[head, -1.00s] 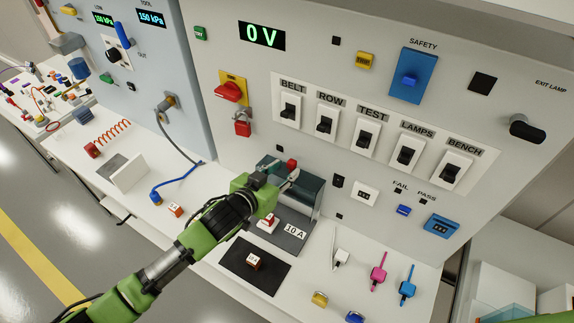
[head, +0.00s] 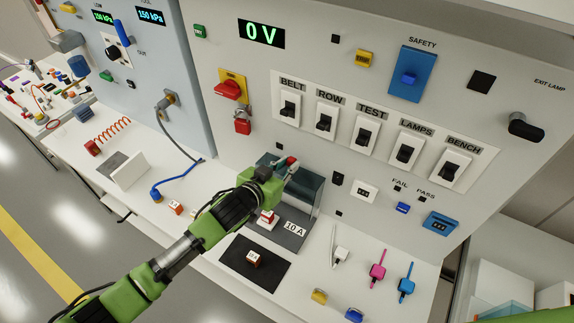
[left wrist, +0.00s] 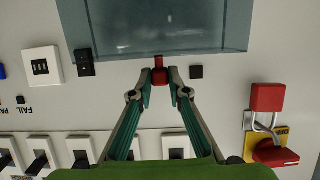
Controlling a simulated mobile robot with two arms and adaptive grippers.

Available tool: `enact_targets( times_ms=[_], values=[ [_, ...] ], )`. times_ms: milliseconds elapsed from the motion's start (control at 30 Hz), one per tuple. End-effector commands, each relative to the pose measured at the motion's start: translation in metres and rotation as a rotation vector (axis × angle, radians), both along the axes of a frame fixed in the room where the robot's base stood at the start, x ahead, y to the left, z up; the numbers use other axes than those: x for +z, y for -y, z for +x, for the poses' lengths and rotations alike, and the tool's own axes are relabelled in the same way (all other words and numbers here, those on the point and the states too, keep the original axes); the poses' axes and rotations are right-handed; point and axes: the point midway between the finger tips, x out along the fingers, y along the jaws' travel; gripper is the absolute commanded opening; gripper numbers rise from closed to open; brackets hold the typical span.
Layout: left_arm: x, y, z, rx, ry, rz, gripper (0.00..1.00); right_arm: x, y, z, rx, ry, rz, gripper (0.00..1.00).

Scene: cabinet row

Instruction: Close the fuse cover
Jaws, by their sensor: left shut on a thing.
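The fuse cover (head: 306,190) is a grey, see-through lid at the lower middle of the panel in the head view. It stands raised behind the fuse base (head: 287,238), which is marked 10 A. In the left wrist view, the cover (left wrist: 160,25) fills the top, and its red knob (left wrist: 159,76) sits between my fingertips. My left gripper (left wrist: 160,83) is shut on that knob. In the head view, my left gripper (head: 279,168) is at the cover's upper edge. A red and white fuse (head: 267,219) sits on the base, partly hidden by my arm.
A black mat (head: 240,265) with a small fuse block (head: 254,258) lies in front. Pink (head: 377,272) and blue (head: 406,287) tagged pieces lie to the right. A red padlock (head: 242,126) hangs at the left, below a red switch (head: 228,90). Breaker switches line the panel above.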

Motion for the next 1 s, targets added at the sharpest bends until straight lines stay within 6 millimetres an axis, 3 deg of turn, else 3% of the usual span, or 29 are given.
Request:
enact_targets(
  times_ms=[367, 1000],
  values=[
    [-0.013, -0.012, -0.019, 0.002, 0.096, -0.069, 0.0, -0.037, -0.004, 0.0, -0.001, 0.001, 0.004, 0.0],
    [-0.041, -0.046, -0.068, 0.003, 0.409, -0.275, 0.0, -0.149, -0.006, 0.001, -0.001, 0.001, 0.006, 0.0]
  ],
)
